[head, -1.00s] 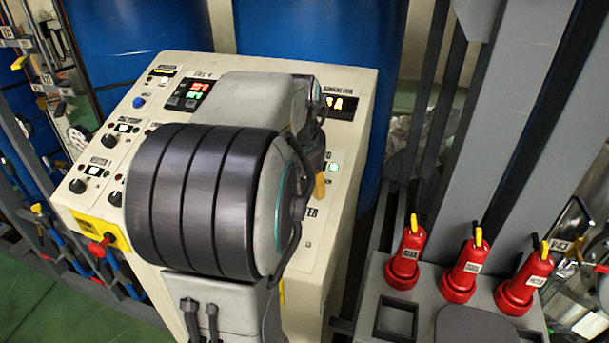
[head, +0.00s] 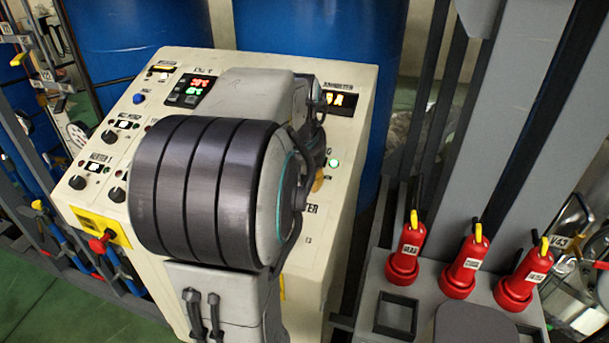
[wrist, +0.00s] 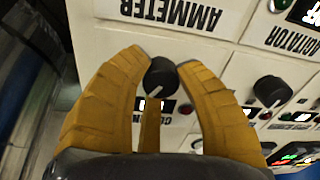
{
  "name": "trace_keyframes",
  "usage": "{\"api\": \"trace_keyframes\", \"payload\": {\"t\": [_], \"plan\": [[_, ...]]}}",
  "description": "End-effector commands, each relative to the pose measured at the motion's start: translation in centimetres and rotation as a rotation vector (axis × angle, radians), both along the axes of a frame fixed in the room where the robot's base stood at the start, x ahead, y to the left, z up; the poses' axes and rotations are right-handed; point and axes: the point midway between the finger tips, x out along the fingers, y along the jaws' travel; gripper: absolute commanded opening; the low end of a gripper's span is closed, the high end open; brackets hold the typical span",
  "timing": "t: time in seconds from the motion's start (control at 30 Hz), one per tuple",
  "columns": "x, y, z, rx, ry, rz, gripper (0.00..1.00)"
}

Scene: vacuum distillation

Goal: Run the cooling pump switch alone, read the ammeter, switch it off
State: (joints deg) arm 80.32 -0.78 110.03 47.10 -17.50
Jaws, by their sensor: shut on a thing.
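My gripper (wrist: 163,62) has its yellow fingers shut on a black rotary knob (wrist: 160,80) with a white pointer line. The label beside the knob is partly hidden by the fingers, with only some letters showing. The ammeter display (head: 340,103) glows amber at the panel's upper right in the head view. My arm covers its left part, so the full reading cannot be made out; an "A" shows at its right end. The AMMETER label (wrist: 170,12) shows upside down in the wrist view. In the head view my arm hides the knob and most of the gripper.
A second black knob (wrist: 270,91) is right of my gripper, near the AGITATOR label (wrist: 291,40). A green lamp (head: 334,163) is lit on the panel. A red emergency knob (head: 101,243) is at its front left. Several red bottles (head: 407,252) stand on the right.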

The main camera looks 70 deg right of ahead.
Motion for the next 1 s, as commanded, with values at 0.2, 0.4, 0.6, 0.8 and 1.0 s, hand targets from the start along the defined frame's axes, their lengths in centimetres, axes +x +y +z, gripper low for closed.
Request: {"api": "trace_keyframes", "payload": {"t": [0.2, 0.4, 0.6, 0.8, 1.0], "plan": [[-0.04, 0.03, -0.08, 0.002, 0.001, 0.000, 0.00], [-0.03, 0.04, -0.17, 0.003, 0.015, 0.032, 0.00], [-0.01, 0.03, -0.27, 0.002, 0.060, 0.135, 0.00], [0.03, 0.04, -0.30, 0.002, 0.114, 0.265, 0.00], [0.05, 0.03, -0.40, 0.002, 0.160, 0.376, 0.00]]}}
